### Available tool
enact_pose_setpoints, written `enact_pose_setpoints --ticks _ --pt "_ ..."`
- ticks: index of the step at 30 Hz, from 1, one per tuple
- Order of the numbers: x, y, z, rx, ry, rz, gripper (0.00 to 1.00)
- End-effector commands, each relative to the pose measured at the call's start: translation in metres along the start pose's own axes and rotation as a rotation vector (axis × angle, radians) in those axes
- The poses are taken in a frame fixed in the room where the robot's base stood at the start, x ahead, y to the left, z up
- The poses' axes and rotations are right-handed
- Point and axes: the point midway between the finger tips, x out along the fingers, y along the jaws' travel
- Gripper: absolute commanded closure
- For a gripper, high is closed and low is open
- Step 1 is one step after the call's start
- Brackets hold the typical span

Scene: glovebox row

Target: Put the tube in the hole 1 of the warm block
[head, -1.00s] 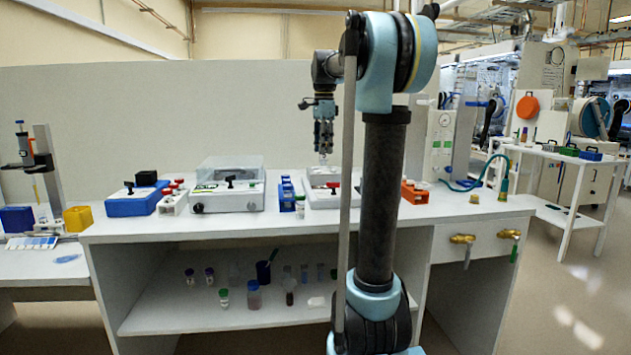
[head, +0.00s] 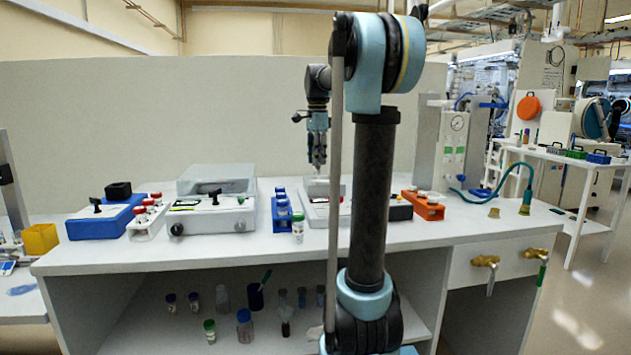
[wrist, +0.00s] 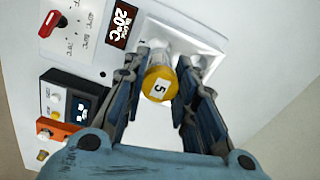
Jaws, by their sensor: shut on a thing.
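My gripper (head: 317,168) hangs over a white block device (head: 314,207) on the bench in the head view. In the wrist view my gripper (wrist: 160,90) is shut on a tube (wrist: 159,82) with a yellow cap labelled 5, seen from its cap end. The same device's panel (wrist: 90,40) shows a red knob and a display reading 20°C. Its pale square block face (wrist: 180,45) lies behind the tube. The tube and fingers cover much of that face, so I cannot tell which hole lies under the tube or whether its tip is in one.
A blue rack (head: 281,212) stands just left of the block device. A dark-panelled unit (head: 400,208) and an orange rack (head: 423,204) stand to its right. A grey lidded machine (head: 213,205) and a white rack with red-capped tubes (head: 147,218) are further left.

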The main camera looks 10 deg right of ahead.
Motion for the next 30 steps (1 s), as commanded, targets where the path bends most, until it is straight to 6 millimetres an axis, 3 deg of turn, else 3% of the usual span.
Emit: enact_pose_setpoints --ticks 18,28,29,30 --pt "0.061 0.0 0.005 -0.006 0.0 0.0 0.93" --pt "0.063 0.0 0.005 -0.006 0.0 0.0 0.93" --pt "0.063 0.0 0.005 -0.006 0.0 0.0 0.7" --pt "0.063 0.0 0.005 -0.006 0.0 0.0 0.6"
